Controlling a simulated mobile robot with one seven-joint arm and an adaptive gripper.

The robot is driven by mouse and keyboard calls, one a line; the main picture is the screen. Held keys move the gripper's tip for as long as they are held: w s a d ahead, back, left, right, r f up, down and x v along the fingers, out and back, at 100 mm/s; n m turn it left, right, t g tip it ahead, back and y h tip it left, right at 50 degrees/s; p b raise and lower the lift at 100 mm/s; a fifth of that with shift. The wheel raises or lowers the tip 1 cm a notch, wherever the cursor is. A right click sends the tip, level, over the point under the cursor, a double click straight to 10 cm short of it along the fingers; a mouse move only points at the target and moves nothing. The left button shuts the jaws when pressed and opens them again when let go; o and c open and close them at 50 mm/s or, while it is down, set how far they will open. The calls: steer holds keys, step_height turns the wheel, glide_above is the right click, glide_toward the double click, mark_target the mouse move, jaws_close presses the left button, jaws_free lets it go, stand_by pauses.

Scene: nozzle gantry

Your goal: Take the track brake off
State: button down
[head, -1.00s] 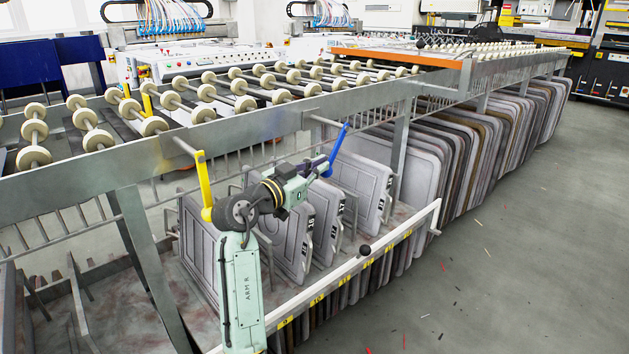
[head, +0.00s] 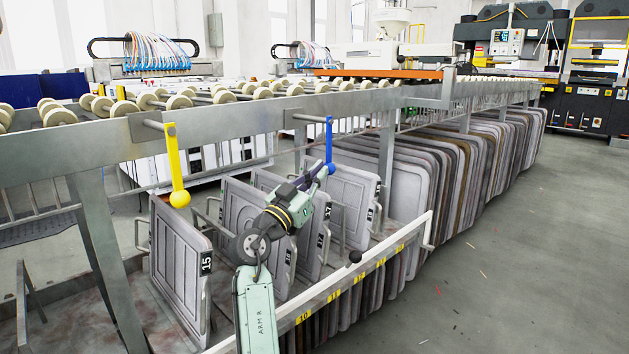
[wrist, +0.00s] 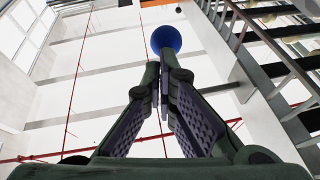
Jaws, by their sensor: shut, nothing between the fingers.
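Two levers hang from the gantry's side rail: a yellow lever (head: 174,160) with a ball end at the left, and a blue lever (head: 330,142) with a ball end farther along. Nothing readable marks either one as the track brake. The blue lever hangs almost straight down. My gripper (head: 324,169) is shut and empty, its tips at the blue ball. In the wrist view the blue ball (wrist: 166,40) stands just beyond my closed fingertips, which hide its lower edge. Whether they touch it I cannot tell.
Numbered grey panels (head: 178,262) stand in a rack under the roller gantry. The floor at right (head: 530,240) is clear apart from small scraps.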

steer(key=shift+w+d+f, duration=0.1)
stand_by(0.6)
step_height(320, 180, up, 10)
stand_by(0.4)
